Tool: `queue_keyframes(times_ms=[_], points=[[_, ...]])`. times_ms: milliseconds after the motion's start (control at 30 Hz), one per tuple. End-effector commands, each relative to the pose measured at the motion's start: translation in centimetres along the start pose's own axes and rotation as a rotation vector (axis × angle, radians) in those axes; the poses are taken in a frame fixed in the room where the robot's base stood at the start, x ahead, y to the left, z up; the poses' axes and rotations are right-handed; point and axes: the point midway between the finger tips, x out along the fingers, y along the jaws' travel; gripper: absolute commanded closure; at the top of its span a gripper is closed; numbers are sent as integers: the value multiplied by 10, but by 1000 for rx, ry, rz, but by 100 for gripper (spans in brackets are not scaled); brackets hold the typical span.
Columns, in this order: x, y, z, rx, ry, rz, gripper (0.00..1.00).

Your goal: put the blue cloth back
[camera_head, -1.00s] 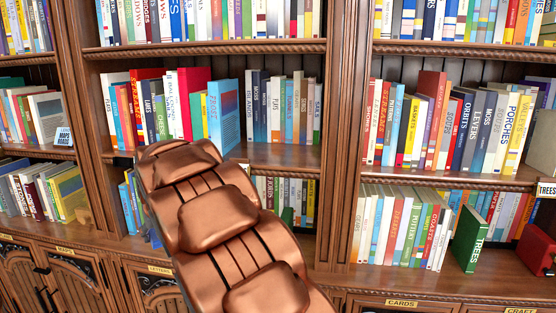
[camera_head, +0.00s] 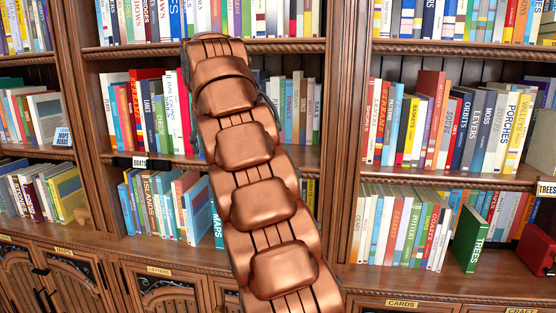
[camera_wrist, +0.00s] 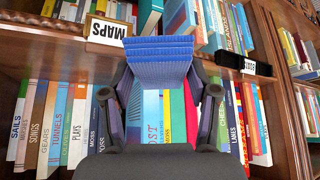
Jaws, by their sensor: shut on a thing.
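The blue cloth (camera_wrist: 160,48) shows in the wrist view as a flat, ribbed blue slab with a layered edge. My gripper (camera_wrist: 163,92) is shut on it, one dark finger at each side. The wrist picture is upside down against the shelf lettering. The blue cloth is in front of the bookcase, close to a shelf edge; I cannot tell whether it touches anything. In the head view my raised arm hides the gripper and the blue cloth.
In the wrist view, a MAPS label block (camera_wrist: 107,32) and a dark label block (camera_wrist: 250,66) flank the blue cloth. The BOATS label (camera_head: 139,163) shows in the head view. Books fill most shelves; a green TREES book (camera_head: 470,238) leans at the lower right.

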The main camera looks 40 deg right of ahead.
Motion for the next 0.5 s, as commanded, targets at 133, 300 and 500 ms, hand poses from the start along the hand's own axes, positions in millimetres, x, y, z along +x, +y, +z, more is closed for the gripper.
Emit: queue_keyframes(times_ms=[133,300,500], points=[[-16,16,-2,34,2,22,73],[-22,25,-2,49,-3,32,73],[-16,57,-14,56,-6,34,73]])
